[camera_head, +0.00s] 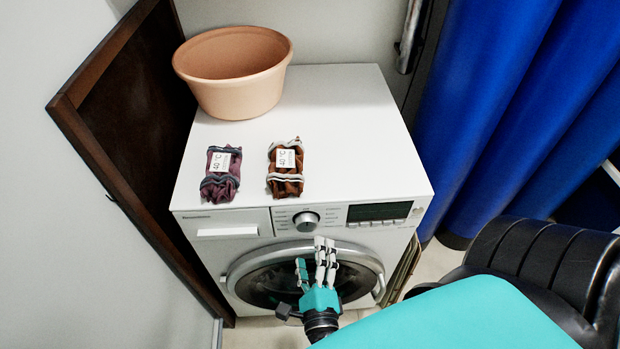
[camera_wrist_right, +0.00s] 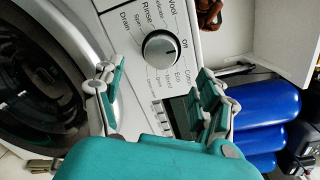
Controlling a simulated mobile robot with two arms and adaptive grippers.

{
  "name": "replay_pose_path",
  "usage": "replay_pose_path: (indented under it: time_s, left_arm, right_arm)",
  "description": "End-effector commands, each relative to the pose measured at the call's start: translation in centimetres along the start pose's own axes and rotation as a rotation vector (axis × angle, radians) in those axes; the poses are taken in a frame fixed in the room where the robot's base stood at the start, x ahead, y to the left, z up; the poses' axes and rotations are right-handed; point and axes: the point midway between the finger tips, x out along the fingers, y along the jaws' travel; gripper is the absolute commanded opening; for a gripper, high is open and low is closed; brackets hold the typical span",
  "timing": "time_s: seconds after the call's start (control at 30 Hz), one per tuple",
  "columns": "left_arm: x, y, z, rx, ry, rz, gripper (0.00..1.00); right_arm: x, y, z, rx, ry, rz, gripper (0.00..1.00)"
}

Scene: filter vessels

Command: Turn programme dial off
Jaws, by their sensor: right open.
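The programme dial (camera_head: 306,221) is a round silver knob on the white washing machine's front panel, left of the dark display. In the right wrist view the dial (camera_wrist_right: 161,48) is ringed by printed words such as Off, Wool, Rinse, Drain and Eco. I cannot tell surely which word its mark points to. My right gripper (camera_head: 312,254) is in front of the round door, below the dial. It is open and empty, fingers apart and pointing up toward the panel. In the right wrist view the dial lies beyond the gap between the fingertips (camera_wrist_right: 154,82), apart from them. My left gripper is out of view.
The washing machine (camera_head: 345,120) carries a terracotta-coloured tub (camera_head: 240,88) and two folded cloth bundles, purple (camera_head: 219,186) and brown (camera_head: 285,183), with 40 °C tags. A dark brown wooden panel (camera_head: 130,130) stands left. A blue curtain (camera_head: 495,90) hangs right.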

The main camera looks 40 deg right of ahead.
Motion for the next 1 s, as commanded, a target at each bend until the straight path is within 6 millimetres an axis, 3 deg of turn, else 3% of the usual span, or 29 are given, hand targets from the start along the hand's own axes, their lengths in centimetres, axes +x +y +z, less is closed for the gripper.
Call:
replay_pose_path:
  time_s: [0.1, 0.3, 0.9, 1.0]
  left_arm:
    - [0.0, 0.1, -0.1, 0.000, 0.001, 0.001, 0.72]
    - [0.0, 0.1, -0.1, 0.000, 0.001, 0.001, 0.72]
    - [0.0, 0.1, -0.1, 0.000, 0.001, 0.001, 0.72]
    - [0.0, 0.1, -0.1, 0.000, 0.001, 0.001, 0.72]
  right_arm:
    - [-2.4, 0.1, -0.1, -0.002, 0.000, 0.003, 0.73]
    - [-4.6, 0.0, 0.0, -0.001, 0.000, 0.000, 0.73]
    - [-5.0, 0.0, 0.0, 0.000, -0.001, 0.000, 0.73]
    - [-5.0, 0.8, 0.0, -0.038, -0.019, 0.016, 0.73]
